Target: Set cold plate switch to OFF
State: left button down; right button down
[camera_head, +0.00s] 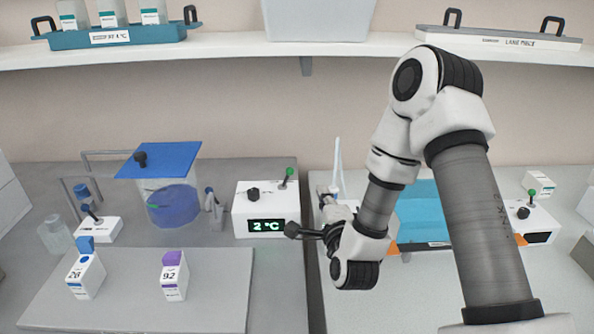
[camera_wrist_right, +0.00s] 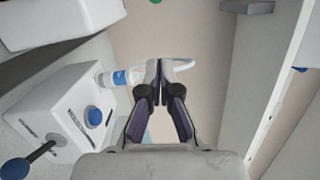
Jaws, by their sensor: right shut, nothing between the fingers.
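A white box (camera_head: 265,205) with a lit green "2 °C" display (camera_head: 266,226) stands on the bench, left of centre in the head view. On its top are a black knob (camera_head: 253,194) and a lever with a green tip (camera_head: 289,173), standing upright. No label naming it the cold plate is readable. My right gripper (camera_head: 292,230) is shut and empty, its tips by the box's front right corner; contact cannot be told. In the right wrist view, my right gripper (camera_wrist_right: 163,72) shows its fingers together, with nothing between them. My left gripper is not in view.
Another white box with a green-tipped lever (camera_head: 532,195) and dark display (camera_head: 538,238) stands at right. A small box with a blue-tipped lever (camera_head: 96,228) stands at left, near a blue-lidded tank (camera_head: 160,160). Two labelled blocks stand on a grey plate (camera_head: 130,300).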

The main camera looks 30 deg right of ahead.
aim_at(286, 178)
jog(key=w+p, duration=0.3)
jog(key=w, duration=0.6)
jog(key=shift+w+d+p, duration=0.2)
jog(key=shift+w+p, duration=0.1)
jog(key=shift+a+r, duration=0.15)
jog(key=shift+r, duration=0.05)
